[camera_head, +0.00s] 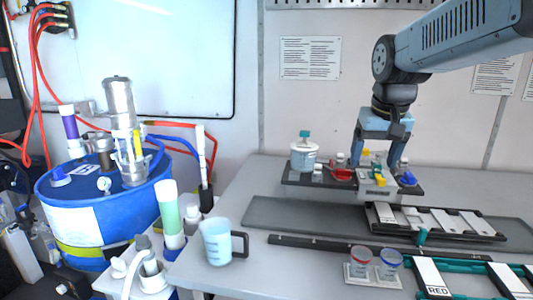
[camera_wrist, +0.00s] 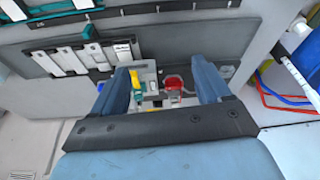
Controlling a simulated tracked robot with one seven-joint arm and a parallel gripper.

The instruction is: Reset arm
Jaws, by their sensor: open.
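My gripper (camera_head: 384,165) is at the end of my blue-grey arm, pointing down over the dark tray (camera_head: 312,180) at the back of the bench. In the wrist view, my gripper (camera_wrist: 167,85) has its two blue fingers wide apart. Between and beyond them are a small tray section with a yellow piece (camera_wrist: 134,78) and a red piece (camera_wrist: 174,84). I see nothing held between the fingers. Whether the fingertips touch the tray cannot be told.
A white jar (camera_head: 303,156) stands on the tray's left end. A blue drum (camera_head: 100,205) with pumps and hoses is at left. A jug (camera_head: 216,243), two small cups (camera_head: 374,262) and a slotted rack (camera_head: 435,222) sit on the bench. The front left bench is mostly clear.

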